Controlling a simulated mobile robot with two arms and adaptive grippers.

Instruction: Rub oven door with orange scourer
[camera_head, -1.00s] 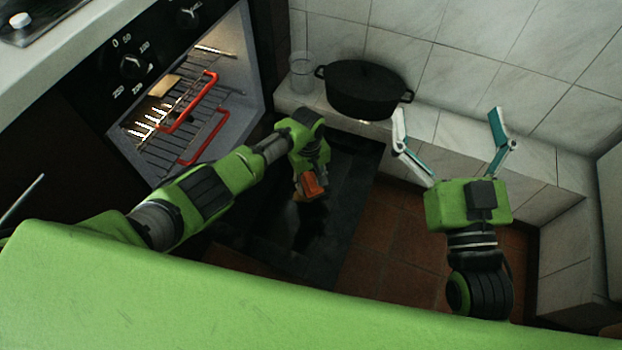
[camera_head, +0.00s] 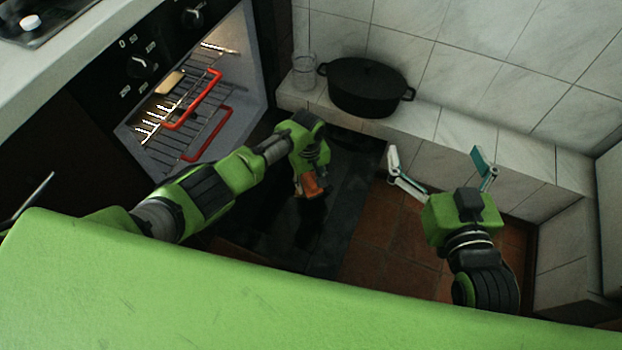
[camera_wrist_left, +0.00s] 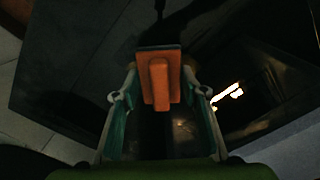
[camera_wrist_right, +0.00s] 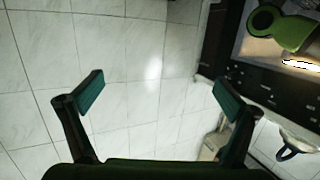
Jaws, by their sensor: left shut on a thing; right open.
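The oven door (camera_head: 345,210) is a dark, glossy panel lowered open below the lit oven. The orange scourer (camera_head: 309,187) is over the door in the head view; whether it touches the surface I cannot tell. My left gripper (camera_head: 312,178) is shut on the scourer. In the left wrist view, the scourer (camera_wrist_left: 160,80) is an orange block with a raised grip and a dark edge, held between the fingertips. The dark door (camera_wrist_left: 90,60) lies behind it. My right gripper (camera_head: 435,160) is open and empty, right of the door, before the tiled ledge.
The oven cavity (camera_head: 240,110) holds a wire rack with red handles (camera_head: 217,85). A black lidded pot (camera_head: 368,88) and a clear glass (camera_head: 304,71) stand on the tiled ledge (camera_head: 465,135). Terracotta floor (camera_head: 385,235) is clear between the door and my right arm.

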